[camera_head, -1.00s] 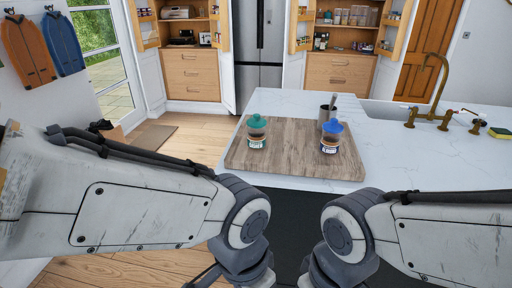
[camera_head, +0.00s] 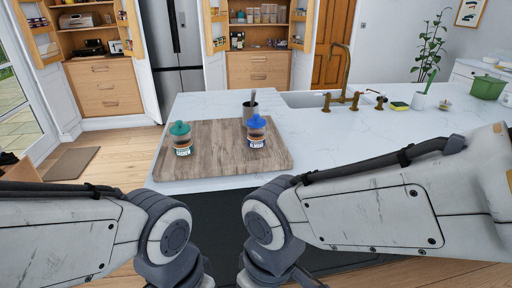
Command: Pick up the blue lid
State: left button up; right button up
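The blue lid (camera_head: 256,122) sits on a clear labelled jar (camera_head: 256,139) at the right part of a wooden board (camera_head: 215,163). A teal lid (camera_head: 179,128) sits on a similar jar (camera_head: 182,147) at the left part of the board. Both jars stand upright. My two arms come in from the left and right, below the counter's front edge. The grippers at their ends are cut off by the bottom of the picture, so their fingers are hidden. Nothing of mine touches the lids or jars.
A grey cup with a utensil (camera_head: 250,109) stands just behind the blue-lidded jar. The white counter (camera_head: 340,150) is clear right of the board. A sink (camera_head: 310,99), brass tap (camera_head: 347,75), sponge (camera_head: 399,106) and green pot (camera_head: 487,87) are further back right.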

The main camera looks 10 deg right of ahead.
aim_at(256, 122)
jog(key=z, duration=1.4)
jog(key=i, duration=1.75)
jog(key=u, duration=3.05)
